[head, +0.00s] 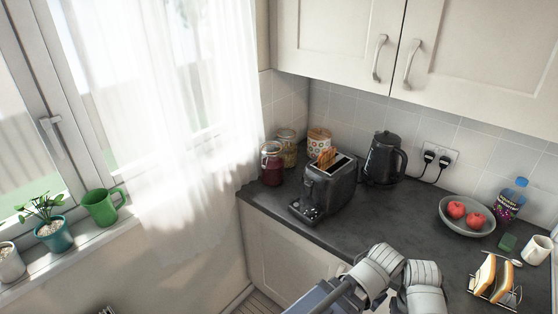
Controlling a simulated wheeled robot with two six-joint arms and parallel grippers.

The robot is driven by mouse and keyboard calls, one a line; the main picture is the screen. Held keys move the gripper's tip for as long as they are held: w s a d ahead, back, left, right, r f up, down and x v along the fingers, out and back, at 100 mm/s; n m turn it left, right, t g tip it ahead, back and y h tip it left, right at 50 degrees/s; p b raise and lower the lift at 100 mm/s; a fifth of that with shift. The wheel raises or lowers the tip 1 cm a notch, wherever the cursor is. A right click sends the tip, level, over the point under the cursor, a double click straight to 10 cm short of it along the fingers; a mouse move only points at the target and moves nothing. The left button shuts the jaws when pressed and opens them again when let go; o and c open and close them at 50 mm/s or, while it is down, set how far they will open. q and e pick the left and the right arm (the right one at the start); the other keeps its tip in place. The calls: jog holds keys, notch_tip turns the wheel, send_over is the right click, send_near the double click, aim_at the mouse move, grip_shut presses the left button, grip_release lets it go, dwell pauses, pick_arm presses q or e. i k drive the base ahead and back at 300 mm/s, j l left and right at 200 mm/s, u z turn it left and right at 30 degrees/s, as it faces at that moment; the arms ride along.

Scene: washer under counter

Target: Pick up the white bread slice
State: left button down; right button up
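Two bread slices with pale faces and brown crusts stand upright, side by side, in a wire rack (512,300) at the lower right of the counter. The left bread slice (485,275) and the right bread slice (504,282) lean slightly. I cannot tell which of them is the white bread slice. A browner piece of bread (326,158) sticks up from a slot of the black toaster (329,189). Grey-white links of my arms show at the bottom, left of the rack. Neither of my grippers is in view.
A bowl (449,217) with red fruit, a bottle (508,205), a green sponge (508,242) and a white mug (537,250) stand near the rack. A black kettle (384,160) and jars (272,166) flank the toaster. The middle of the dark counter (390,223) is clear.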

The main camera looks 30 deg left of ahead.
aim_at(326, 156)
jog(key=u, duration=0.7)
